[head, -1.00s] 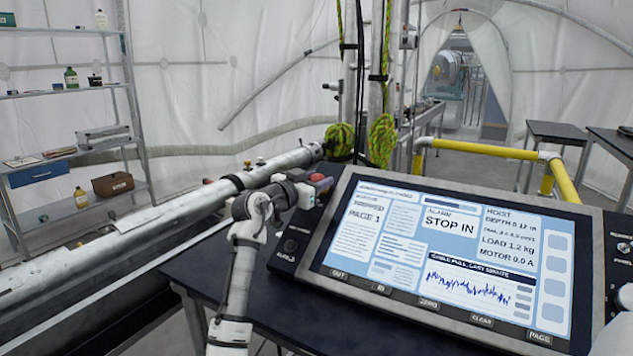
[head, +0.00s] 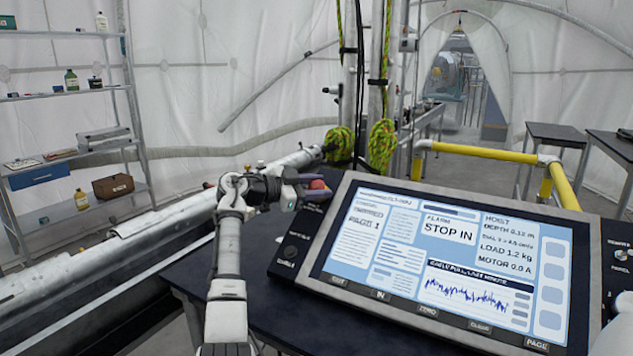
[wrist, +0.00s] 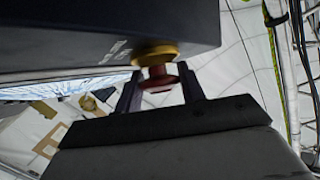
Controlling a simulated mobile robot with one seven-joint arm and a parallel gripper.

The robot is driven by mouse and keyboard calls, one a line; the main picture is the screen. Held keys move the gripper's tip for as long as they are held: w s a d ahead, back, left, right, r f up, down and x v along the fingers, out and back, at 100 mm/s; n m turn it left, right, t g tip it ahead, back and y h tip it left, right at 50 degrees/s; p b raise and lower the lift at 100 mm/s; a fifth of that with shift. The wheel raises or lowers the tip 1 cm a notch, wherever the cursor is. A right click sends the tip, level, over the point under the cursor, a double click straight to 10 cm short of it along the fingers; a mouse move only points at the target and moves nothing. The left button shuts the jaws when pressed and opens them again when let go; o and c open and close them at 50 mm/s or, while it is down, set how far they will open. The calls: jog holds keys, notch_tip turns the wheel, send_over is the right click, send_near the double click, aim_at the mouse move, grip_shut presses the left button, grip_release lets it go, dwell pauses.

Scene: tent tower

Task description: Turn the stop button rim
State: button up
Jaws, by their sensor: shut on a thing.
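The stop button (head: 317,185) shows red at the upper left corner of the console, partly hidden by my gripper. In the wrist view the stop button (wrist: 157,78) has a red rim below a yellow collar (wrist: 155,54) on the dark panel face. My gripper (head: 303,185) is at the button, with a finger on either side of it. In the wrist view my gripper (wrist: 160,90) has its two dark fingers around the red rim. The exact contact of the fingertips is hard to make out there.
The console screen (head: 432,255) reads STOP IN and stands right of my gripper on a dark table (head: 290,315). A long metal pipe (head: 165,222) runs along the left. Yellow rails (head: 485,153) stand behind the console, and a shelf (head: 70,150) is at the far left.

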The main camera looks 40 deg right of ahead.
jog(key=shift+m+g, duration=0.3)
jog(key=o, duration=1)
jog(key=b+v, duration=0.3)
jog(key=v, duration=1)
jog(key=shift+a+r, duration=0.2)
jog(key=shift+a, duration=0.2)
